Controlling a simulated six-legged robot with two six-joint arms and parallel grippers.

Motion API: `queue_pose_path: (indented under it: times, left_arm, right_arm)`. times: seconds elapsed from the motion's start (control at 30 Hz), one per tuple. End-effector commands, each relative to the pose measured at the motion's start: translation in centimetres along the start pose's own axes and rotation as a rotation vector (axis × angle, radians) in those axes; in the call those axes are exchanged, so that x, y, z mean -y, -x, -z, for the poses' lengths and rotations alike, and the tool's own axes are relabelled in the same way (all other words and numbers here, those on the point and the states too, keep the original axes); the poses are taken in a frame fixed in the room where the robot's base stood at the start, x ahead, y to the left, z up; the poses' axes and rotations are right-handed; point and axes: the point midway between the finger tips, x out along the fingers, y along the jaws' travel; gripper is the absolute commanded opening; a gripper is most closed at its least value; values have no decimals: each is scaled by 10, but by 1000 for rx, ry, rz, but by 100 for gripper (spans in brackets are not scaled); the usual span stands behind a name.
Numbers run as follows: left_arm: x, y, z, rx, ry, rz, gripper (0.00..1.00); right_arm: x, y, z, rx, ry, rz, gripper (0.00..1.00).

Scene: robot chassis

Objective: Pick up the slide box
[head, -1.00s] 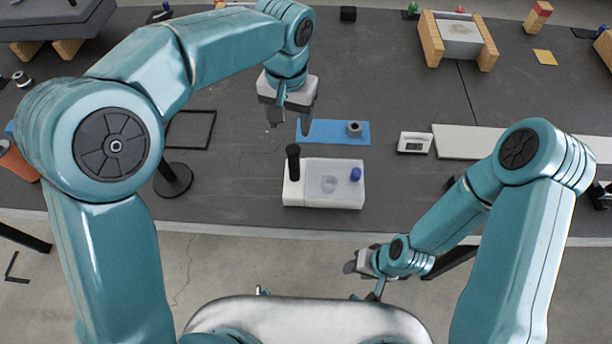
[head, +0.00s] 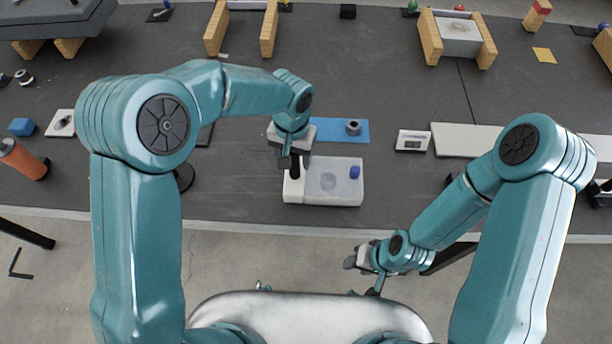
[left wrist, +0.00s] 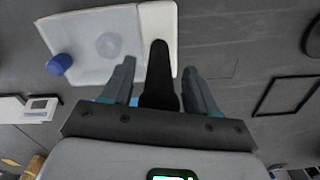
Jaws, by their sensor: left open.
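The slide box (head: 335,190) is a white, shallow box with a translucent top, a blue knob (head: 354,172) at its right and a black upright handle (head: 295,168) at its left end. It lies on the dark table near the front edge. My left gripper (head: 293,160) is open at the black handle. In the left wrist view the handle (left wrist: 160,75) stands between the two open fingers, with gaps on both sides. The box (left wrist: 105,45) is beyond them. My right gripper (head: 360,260) is low in front of the table, away from the box; its jaw state is unclear.
A blue mat (head: 335,130) with a small grey part (head: 353,127) lies just behind the box. A white timer (head: 412,141) and a pale board (head: 465,142) are to the right.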

Motion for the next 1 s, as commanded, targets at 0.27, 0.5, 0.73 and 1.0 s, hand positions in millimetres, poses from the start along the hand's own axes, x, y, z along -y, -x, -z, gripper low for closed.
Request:
queue_pose_path:
  times: [0.27,0.5,0.73,1.0]
  left_arm:
    - [0,0,0,0,0,0,0]
    - [0,1,1,-2,0,-1,0]
    - [0,9,2,-6,0,0,0]
    - [0,62,2,-10,0,-2,0]
  right_arm:
    - [0,0,0,0,0,0,43]
    - [0,0,0,0,0,0,43]
    - [0,-1,0,0,0,0,43]
    - [-3,-7,0,0,0,0,43]
